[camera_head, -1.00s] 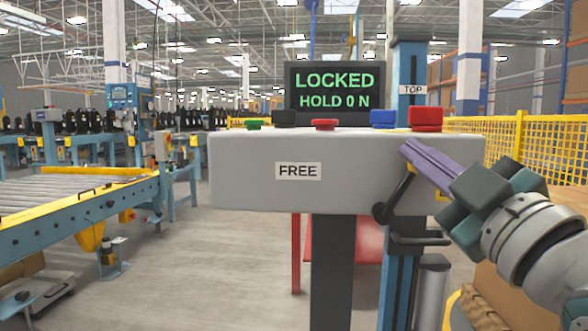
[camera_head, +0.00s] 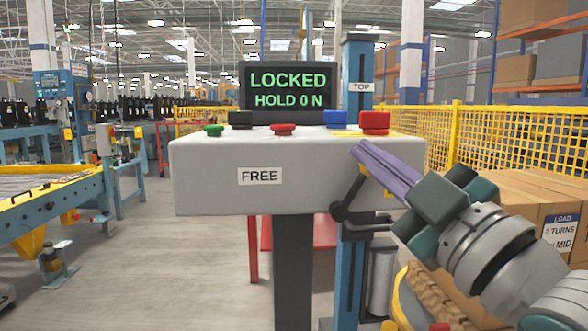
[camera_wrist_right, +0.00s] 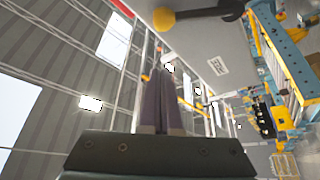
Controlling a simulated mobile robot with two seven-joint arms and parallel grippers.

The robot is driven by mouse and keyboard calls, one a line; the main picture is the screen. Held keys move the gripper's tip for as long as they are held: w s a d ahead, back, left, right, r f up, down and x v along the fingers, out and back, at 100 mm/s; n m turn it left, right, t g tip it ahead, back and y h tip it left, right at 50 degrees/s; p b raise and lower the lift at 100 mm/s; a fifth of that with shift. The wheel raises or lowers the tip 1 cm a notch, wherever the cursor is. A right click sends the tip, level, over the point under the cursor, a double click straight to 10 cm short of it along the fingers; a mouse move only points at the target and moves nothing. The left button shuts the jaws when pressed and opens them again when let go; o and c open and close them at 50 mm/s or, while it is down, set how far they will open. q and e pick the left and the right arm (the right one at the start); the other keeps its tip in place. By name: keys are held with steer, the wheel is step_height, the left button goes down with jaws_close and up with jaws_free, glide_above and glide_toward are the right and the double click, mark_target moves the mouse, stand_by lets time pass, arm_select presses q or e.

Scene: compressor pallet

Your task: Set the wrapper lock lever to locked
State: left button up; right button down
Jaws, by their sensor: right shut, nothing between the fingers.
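A grey console (camera_head: 230,165) carries a FREE label (camera_head: 261,176) on its front. A black lever (camera_head: 347,200) sits at its lower right, its arm slanting up and right from the pivot; its upper end is hidden behind my right gripper. In the right wrist view a yellow ball knob (camera_wrist_right: 164,18) sits on a dark lever arm (camera_wrist_right: 205,11). My right gripper (camera_head: 360,150) is shut and empty, its purple fingers in front of the console's right part. In the wrist view its fingertips (camera_wrist_right: 160,75) are apart from the knob. My left gripper is not in view.
A screen (camera_head: 290,88) reads LOCKED, HOLD 0 N. Green, black, red and blue buttons top the console. A blue mast (camera_head: 357,65) marked TOP stands behind. Cartons (camera_head: 540,205) and a yellow fence (camera_head: 480,135) are at right; a roller conveyor (camera_head: 40,200) is at left.

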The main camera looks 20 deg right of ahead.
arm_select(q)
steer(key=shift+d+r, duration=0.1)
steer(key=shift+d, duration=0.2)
arm_select(e)
steer(key=v, duration=0.5)
steer(key=shift+s+d, duration=0.25)
